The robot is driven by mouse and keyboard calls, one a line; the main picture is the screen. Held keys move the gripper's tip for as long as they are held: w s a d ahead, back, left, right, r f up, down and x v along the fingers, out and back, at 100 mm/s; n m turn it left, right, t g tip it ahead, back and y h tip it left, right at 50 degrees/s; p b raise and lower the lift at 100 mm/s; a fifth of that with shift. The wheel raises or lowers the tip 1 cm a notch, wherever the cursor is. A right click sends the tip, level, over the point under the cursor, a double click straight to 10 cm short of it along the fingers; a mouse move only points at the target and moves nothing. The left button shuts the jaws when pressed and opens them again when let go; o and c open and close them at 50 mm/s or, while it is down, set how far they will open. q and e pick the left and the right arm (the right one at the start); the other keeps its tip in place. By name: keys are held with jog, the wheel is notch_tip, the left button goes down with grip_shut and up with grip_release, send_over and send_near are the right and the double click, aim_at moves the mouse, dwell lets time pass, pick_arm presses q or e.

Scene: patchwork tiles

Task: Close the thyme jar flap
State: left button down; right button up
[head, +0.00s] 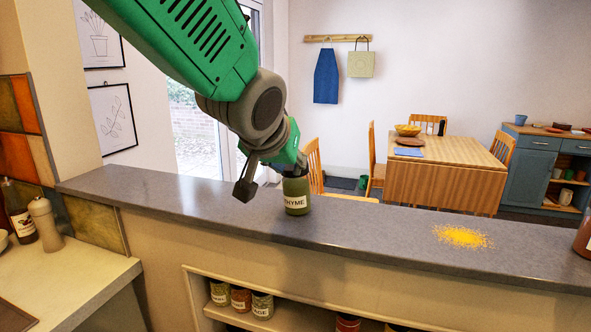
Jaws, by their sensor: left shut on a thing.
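The green thyme jar (297,197) with a white THYME label stands upright on the grey counter ledge, in the middle of the head view. My left gripper (272,176) comes down from the upper left and is at the top of the jar. It is shut on the jar, but the exact contact is hard to see. One dark finger shows to the left of the jar, above the ledge. The jar's flap and mouth are hidden behind the gripper, so I cannot tell how the flap stands. My right gripper is not in view.
Yellow powder (462,237) is spilled on the ledge to the right. A brown jar (584,238) stands at the right edge. Several spice jars (240,299) sit on the shelf below. A pepper mill (45,224) and bottle (20,212) stand at left. The ledge between jar and powder is clear.

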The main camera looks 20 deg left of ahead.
pick_arm(q)
jog(key=shift+d+f, duration=0.25)
jog(key=shift+d, duration=0.45)
jog(key=c, duration=1.5)
grip_release()
jog(key=shift+d, duration=0.1)
jog(key=shift+w+a+r, duration=0.1)
jog(key=shift+a, duration=0.45)
